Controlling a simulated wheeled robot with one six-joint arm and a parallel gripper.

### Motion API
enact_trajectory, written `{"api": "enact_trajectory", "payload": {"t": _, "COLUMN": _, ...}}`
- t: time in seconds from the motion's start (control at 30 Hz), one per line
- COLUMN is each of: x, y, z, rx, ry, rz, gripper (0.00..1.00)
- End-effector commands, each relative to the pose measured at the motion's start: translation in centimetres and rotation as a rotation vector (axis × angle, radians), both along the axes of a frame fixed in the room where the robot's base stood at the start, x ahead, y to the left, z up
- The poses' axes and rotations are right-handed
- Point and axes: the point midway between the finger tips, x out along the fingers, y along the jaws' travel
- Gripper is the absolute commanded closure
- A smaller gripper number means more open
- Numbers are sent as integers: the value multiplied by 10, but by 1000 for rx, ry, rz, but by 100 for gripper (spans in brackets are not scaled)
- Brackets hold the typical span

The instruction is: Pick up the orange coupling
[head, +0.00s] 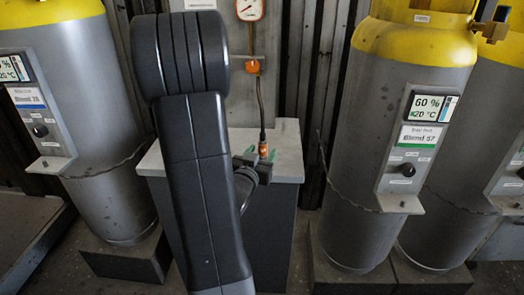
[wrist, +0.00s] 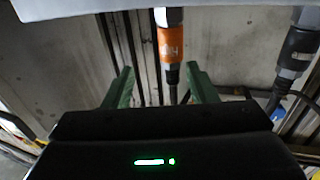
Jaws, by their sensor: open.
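The orange coupling (wrist: 171,42) shows in the wrist view, with a metal part above it and a black hose below it. In the head view the orange coupling (head: 263,149) is small, at the lower end of a dark hose by the grey cabinet's top. My gripper (wrist: 163,82) is open and empty, its two green fingers set apart. In the wrist view the coupling lies beyond the fingertips, in line with the gap and slightly right of its middle. In the head view my gripper (head: 262,156) is close to the coupling; contact cannot be told.
A second, dark connector (wrist: 298,48) is right of the coupling in the wrist view. The cabinet top (head: 286,166) is below my gripper. A gauge (head: 250,9) and an orange fitting (head: 252,66) are on the panel behind. Yellow-topped grey cylinders (head: 345,140) stand at both sides.

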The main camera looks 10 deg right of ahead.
Motion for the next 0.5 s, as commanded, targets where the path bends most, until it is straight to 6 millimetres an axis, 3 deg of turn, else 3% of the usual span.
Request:
{"api": "enact_trajectory", "payload": {"t": 0.37, "x": 34, "y": -17, "z": -4, "rx": 1, "ry": 1, "rz": 0, "gripper": 48}}
{"api": "enact_trajectory", "payload": {"t": 0.5, "x": 54, "y": -25, "z": -10, "rx": 0, "ry": 1, "rz": 0, "gripper": 48}}
